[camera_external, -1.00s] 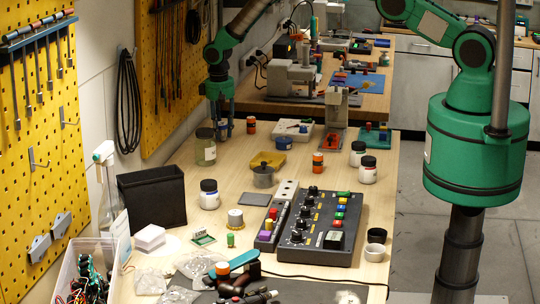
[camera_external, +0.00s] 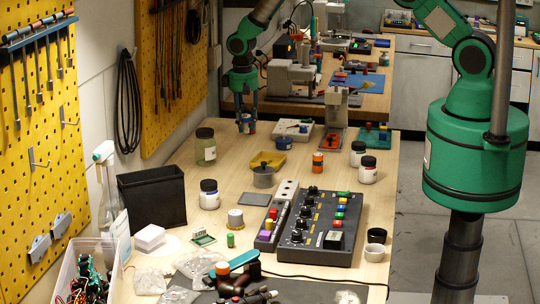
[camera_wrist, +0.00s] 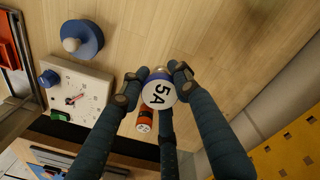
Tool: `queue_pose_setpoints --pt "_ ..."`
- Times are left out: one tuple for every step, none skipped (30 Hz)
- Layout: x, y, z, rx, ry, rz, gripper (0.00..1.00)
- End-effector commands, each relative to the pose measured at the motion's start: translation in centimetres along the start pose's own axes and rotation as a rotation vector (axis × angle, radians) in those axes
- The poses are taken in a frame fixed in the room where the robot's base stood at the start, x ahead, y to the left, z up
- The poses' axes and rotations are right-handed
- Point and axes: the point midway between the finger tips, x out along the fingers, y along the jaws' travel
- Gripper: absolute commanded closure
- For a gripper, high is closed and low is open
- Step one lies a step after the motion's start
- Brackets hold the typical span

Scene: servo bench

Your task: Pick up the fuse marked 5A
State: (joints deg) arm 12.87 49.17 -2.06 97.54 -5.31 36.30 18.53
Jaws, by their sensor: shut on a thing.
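The fuse marked 5A (camera_wrist: 159,94) shows its white round end with black lettering in the wrist view, with a blue and tan edge behind it. My gripper (camera_wrist: 157,82) is shut on it, with dark fingers on both sides and another below. In the external view my gripper (camera_external: 246,127) is at the far left of the bench, pointing down, with the blue-and-white fuse (camera_external: 250,128) between its fingers. I cannot tell how far the fuse is above the bench. An orange cylinder (camera_wrist: 145,121) is just below the fuse in the wrist view, partly hidden.
A white dial panel (camera_wrist: 92,82) and a blue round piece with a white knob (camera_wrist: 97,35) lie left in the wrist view. A glass jar (camera_external: 205,148) stands near my gripper. A yellow pegboard (camera_external: 168,80) rises behind. Another orange cylinder (camera_external: 318,163) stands on the bench.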

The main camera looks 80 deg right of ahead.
Motion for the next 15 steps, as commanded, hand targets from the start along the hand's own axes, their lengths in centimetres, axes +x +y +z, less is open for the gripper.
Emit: queue_pose_setpoints --pt "-0.1 0.2 0.8 0.000 0.000 0.000 0.97" --pt "-0.1 0.3 1.2 0.000 0.001 0.000 0.97" --pt "-0.2 0.4 1.8 0.000 0.001 0.000 0.97" --pt "-0.2 0.6 2.3 0.000 0.000 0.000 0.97" --pt "-0.2 0.7 2.7 0.000 0.000 0.000 0.97" --pt "-0.3 0.8 3.2 0.000 0.001 -0.001 0.97" --pt "-0.3 0.9 3.5 0.000 0.001 -0.001 0.97" --pt "-0.3 1.0 3.9 0.000 0.001 0.000 0.97" --pt "-0.4 1.1 4.4 0.000 0.000 0.000 0.97" --pt "-0.4 1.1 4.7 0.000 0.000 0.000 0.97" --pt "-0.4 1.2 5.0 0.000 0.000 0.000 0.97" --pt "-0.5 1.3 5.3 0.000 0.001 -0.001 0.97" --pt "-0.5 1.4 5.5 0.000 0.001 -0.001 0.97" --pt "-0.5 1.4 5.7 0.000 0.001 -0.001 0.97" --pt "-0.5 1.5 6.0 0.000 0.001 -0.001 0.97"
